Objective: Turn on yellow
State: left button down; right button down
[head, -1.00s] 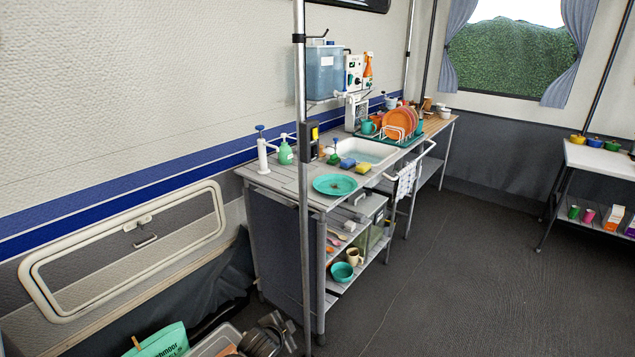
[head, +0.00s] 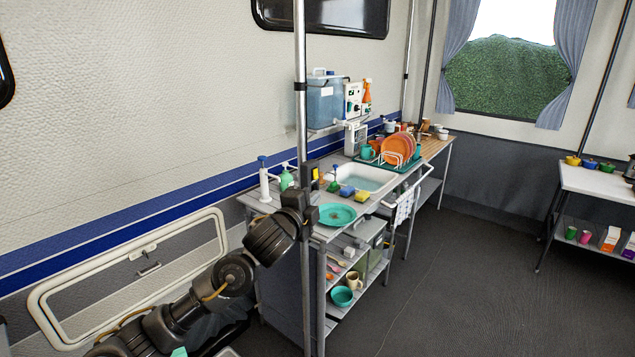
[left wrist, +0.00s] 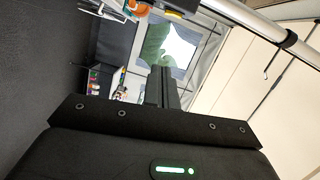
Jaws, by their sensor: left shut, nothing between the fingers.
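A small black box with a yellow part (head: 315,174) is fixed to the metal pole, just in front of the sink counter. The yellow part also shows at the top of the left wrist view (left wrist: 170,13), beside the pole. Whether the yellow part is pressed or lit cannot be told. My left gripper (head: 309,213) is at the pole, a little below the box in the picture; whether it touches either cannot be told. Its fingers are together and empty in the left wrist view (left wrist: 161,84). My right gripper is not in view.
The upright metal pole (head: 300,60) stands before the counter. A teal plate (head: 337,214), sponges and pump bottles lie near the sink (head: 366,177). Shelves below hold a cup and bowl (head: 342,296). The floor (head: 450,290) to the right is clear.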

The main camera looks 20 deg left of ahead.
aim_at(316, 174)
pick_arm(q)
jog(key=w+p, duration=0.1)
jog(key=w, duration=0.2)
jog(key=w+a+p, duration=0.1)
jog(key=w+p, duration=0.1)
jog(key=w, duration=0.2)
jog(key=w+a+p, duration=0.1)
jog(key=w+p, duration=0.1)
jog(key=w, duration=0.2)
jog(key=shift+w+a+f, duration=0.1)
jog(key=shift+a+f, duration=0.1)
jog(key=shift+f, duration=0.15)
jog(key=shift+w+f, duration=0.1)
